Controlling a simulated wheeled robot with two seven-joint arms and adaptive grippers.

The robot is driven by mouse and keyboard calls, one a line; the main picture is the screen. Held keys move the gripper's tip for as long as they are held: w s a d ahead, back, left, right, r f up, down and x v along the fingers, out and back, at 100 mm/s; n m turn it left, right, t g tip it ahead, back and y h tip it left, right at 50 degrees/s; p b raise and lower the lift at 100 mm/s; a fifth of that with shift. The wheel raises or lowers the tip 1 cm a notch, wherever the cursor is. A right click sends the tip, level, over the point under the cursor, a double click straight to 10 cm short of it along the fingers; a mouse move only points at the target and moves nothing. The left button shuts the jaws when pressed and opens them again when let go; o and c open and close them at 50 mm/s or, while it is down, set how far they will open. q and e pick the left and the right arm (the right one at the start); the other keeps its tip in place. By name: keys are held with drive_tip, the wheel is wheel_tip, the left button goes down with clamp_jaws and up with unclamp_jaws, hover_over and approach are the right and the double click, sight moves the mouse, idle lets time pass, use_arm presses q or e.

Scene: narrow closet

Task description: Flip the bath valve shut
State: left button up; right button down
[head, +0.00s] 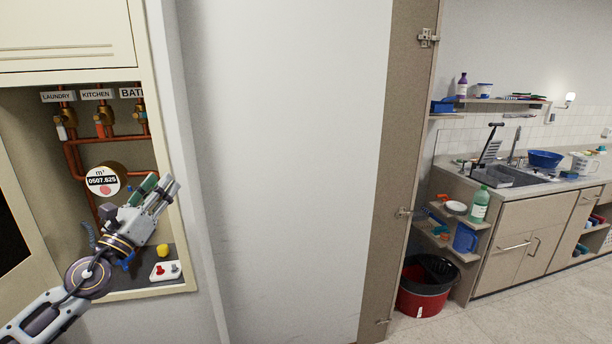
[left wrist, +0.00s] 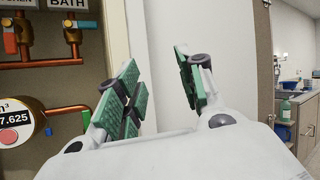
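The bath valve (head: 141,117) is a brass valve with a blue handle on a copper pipe, below the BATH label (head: 132,92) at the right side of the cabinet. It also shows at the upper left of the left wrist view (left wrist: 70,34). My left gripper (head: 163,185) is below and slightly right of the valve, in front of the cabinet's lower right part. Its green-padded fingers (left wrist: 166,85) are apart with nothing between them, and it does not touch the valve. My right gripper is not in view.
Laundry (head: 62,122) and kitchen (head: 103,122) valves stand left of the bath valve. A round meter (head: 103,181) hangs below them. A switch box (head: 165,271) and yellow knob (head: 162,250) are at the cabinet bottom. The cabinet's right frame (head: 168,130) borders a white wall.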

use_arm(q)
drive_tip(key=s+a+f+n+g+y, duration=0.1)
drive_tip(key=s+f+n+g+y, duration=0.25)
drive_tip(key=f+n, duration=0.6)
drive_tip(key=s+f+n+g+y, duration=0.3)
drive_tip(key=f+n+y, duration=0.2)
drive_tip(key=f+n, duration=0.45)
drive_tip(key=s+a+f+n+g+y, duration=0.1)
drive_tip(key=s+f+n+g+y, duration=0.25)
drive_tip(key=f+n, duration=0.55)
drive_tip(key=s+d+f+n+g+h, duration=0.3)
drive_tip(key=s+d+f+n+g, duration=0.15)
drive_tip(key=s+d+f, duration=0.4)
drive_tip(key=s+d+f+n+g+h, duration=0.3)
drive_tip(key=s+d+f+g, duration=0.25)
drive_tip(key=s+f, duration=0.5)
drive_tip(key=s+a+f, duration=0.1)
drive_tip(key=s+f, duration=0.1)
drive_tip(key=f, duration=1.4)
drive_tip(key=s+a+f, duration=0.1)
drive_tip(key=f, duration=1.4)
drive_tip(key=s+a+f, duration=0.4)
drive_tip(key=s+f, duration=0.5)
drive_tip(key=s, duration=0.1)
drive_tip(key=s+a+f+m+g+y, duration=0.1)
drive_tip(key=s+a+f, duration=0.2)
drive_tip(key=s+f, duration=0.7)
drive_tip(key=shift+s+a, duration=0.3)
drive_tip(key=shift+a, duration=0.05)
